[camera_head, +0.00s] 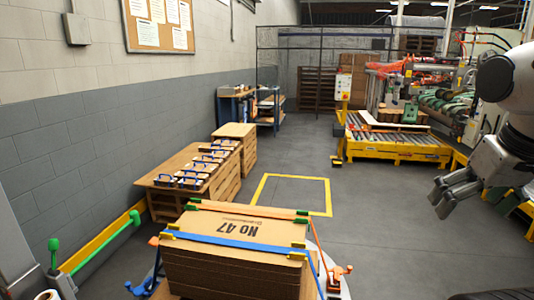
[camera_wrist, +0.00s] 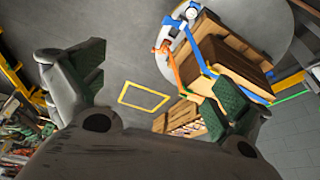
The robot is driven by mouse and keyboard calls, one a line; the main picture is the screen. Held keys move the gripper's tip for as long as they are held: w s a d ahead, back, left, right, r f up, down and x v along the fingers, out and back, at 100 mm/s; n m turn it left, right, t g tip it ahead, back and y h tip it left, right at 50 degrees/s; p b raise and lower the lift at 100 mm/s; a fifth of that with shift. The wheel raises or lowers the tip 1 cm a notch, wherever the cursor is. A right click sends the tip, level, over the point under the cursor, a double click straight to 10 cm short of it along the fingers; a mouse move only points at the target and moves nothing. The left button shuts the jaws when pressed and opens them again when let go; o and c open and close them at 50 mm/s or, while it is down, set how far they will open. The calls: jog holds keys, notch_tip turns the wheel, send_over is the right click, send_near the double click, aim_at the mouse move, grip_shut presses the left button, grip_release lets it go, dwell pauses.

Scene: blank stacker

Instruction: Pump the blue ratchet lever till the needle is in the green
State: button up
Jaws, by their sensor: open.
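A stack of cardboard blanks marked No 47 (camera_head: 235,232) stands at the front of the head view. A blue strap (camera_head: 240,246) crosses its top and runs down the right side. In the wrist view, the blue ratchet lever (camera_wrist: 170,21) is small, near the top edge, at the end of the blue strap (camera_wrist: 196,52). A round white gauge (camera_wrist: 191,13) sits beside it; its needle and green zone are too small to read. In the head view that ratchet is not clearly visible. My gripper (camera_head: 442,200) is open and empty, right of the stack and well apart. Its spread fingers frame the wrist view (camera_wrist: 158,85).
An orange ratchet (camera_head: 338,272) sits at the stack's right, also in the wrist view (camera_wrist: 164,47). Grey floor (camera_head: 390,235) is clear between stack and gripper.

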jog(key=c, duration=1)
jog(key=shift+a+f, duration=0.15)
jog(key=shift+a, duration=0.05)
jog(key=c, duration=0.4)
jog(key=f, duration=0.1)
jog(key=w+f+g, duration=0.1)
jog(key=a+f+g, duration=0.1)
jog(key=shift+w+a+f+n, duration=0.1)
jog(key=shift+w+f+n, duration=0.2)
jog(key=shift+n, duration=0.1)
grip_shut()
jog(key=w+a+f+n+g+h, duration=0.15)
jog(key=w+f+n, duration=0.25)
jog(key=f+n, duration=0.55)
jog(key=w+a+f+n+g+h, duration=0.1)
jog(key=w+f+n+g+h, duration=0.15)
jog(key=w+f+n, duration=0.65)
jog(key=a+f+n+g+h, duration=0.15)
jog(key=f+n, duration=0.25)
jog(key=f, duration=1)
jog(key=w+a+f+n+t, duration=0.2)
jog(key=w+a+f+n, duration=0.2)
jog(key=n, duration=0.6)
jog(key=shift+w+a+y, duration=0.25)
jog(key=shift+w+y, duration=0.1)
jog(key=shift+w, duration=0.05)
jog(key=shift+n, duration=0.25)
